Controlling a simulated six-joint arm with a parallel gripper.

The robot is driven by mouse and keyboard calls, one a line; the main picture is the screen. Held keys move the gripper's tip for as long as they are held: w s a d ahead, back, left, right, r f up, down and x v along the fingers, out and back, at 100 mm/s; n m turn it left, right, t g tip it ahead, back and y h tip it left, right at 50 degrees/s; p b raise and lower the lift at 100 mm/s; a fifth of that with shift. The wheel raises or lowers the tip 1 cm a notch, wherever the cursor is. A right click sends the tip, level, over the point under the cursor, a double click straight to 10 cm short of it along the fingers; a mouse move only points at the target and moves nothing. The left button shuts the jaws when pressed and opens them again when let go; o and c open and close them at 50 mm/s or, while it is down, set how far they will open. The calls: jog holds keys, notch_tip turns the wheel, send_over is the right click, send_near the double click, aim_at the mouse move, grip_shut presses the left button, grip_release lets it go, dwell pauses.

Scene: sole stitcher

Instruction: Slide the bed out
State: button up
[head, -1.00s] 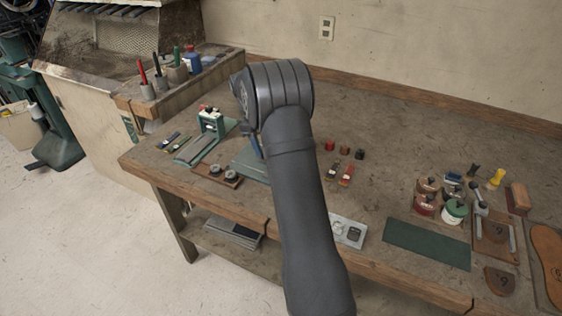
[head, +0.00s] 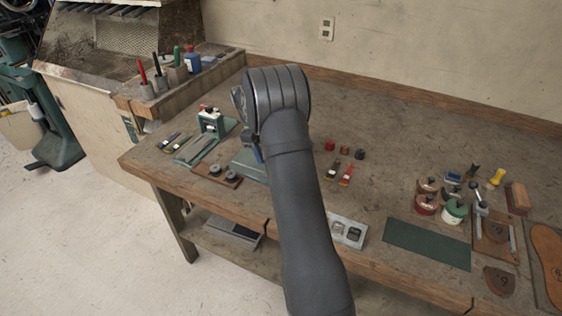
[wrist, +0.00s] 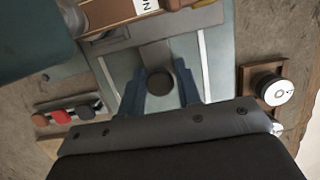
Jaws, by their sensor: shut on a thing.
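A dark round knob (wrist: 158,82) stands on the bed. My gripper (wrist: 160,90) has its two blue fingers closed on the knob, one on each side. An orange-brown part with a white label (wrist: 145,5) lies at the top of this view. In the head view my arm covers most of the stitcher, and only part of its green base (head: 246,166) shows. The bed and knob are hidden there.
Several small coloured pieces (wrist: 65,115) lie left of the base in the wrist view, and a white spool on a wooden block (wrist: 275,90) stands to its right. In the head view, a green device (head: 210,122), jars (head: 427,203) and a green mat (head: 427,244) share the bench.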

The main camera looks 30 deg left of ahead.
aim_at(245, 154)
jog(key=shift+a, duration=2.05)
jog(key=shift+a, duration=2)
jog(key=shift+a, duration=1.95)
jog(key=o, duration=0.6)
jog(key=shift+c, duration=0.2)
jog(key=d+v, duration=0.1)
jog(key=v, duration=0.5)
jog(key=shift+d+r, duration=0.3)
jog(key=shift+r, duration=0.05)
